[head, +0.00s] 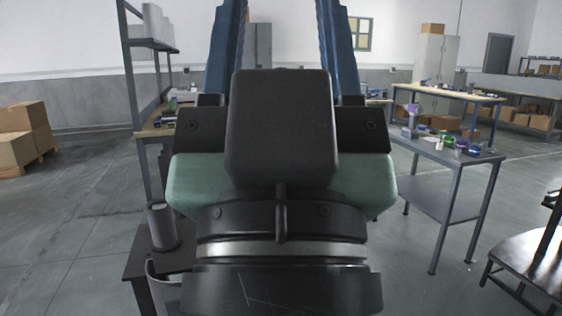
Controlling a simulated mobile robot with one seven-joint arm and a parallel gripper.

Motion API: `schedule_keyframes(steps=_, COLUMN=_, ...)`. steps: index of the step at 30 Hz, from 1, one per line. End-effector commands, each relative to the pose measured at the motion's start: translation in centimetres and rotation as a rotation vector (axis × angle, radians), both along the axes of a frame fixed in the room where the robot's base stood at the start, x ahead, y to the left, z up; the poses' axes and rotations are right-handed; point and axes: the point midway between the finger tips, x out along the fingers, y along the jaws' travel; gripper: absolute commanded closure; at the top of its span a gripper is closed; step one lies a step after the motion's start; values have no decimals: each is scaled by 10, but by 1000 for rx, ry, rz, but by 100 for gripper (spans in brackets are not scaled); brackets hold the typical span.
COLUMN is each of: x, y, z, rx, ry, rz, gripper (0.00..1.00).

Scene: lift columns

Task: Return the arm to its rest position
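My own arm (280,190) fills the middle of the head view, close to the camera. Its black and green links are folded upright in front of me. The fingers of my gripper do not show, so I cannot see whether they hold anything. The arm hides the floor and whatever stands directly ahead. Two blue lift columns (222,50) rise behind it, one on each side of its top.
A grey table (425,150) with small items stands at the right. A shelved workbench (133,90) and a dark stand (135,265) are at the left. Cardboard boxes (22,135) lie farther left. A dark stool (525,262) is at the right edge.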

Motion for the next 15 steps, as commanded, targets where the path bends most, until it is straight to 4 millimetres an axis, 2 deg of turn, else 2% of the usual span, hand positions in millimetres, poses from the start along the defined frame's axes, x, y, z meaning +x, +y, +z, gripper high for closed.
schedule_keyframes(steps=1, x=0, y=0, z=33, rx=0, ry=0, rz=1, gripper=48)
schedule_keyframes(steps=6, x=0, y=1, z=84, rx=1, ry=1, rz=4, gripper=48)
schedule_keyframes(steps=12, x=1, y=1, z=135, rx=1, ry=1, rz=4, gripper=48)
schedule_keyframes(steps=15, x=1, y=1, z=150, rx=1, ry=2, rz=4, gripper=48)
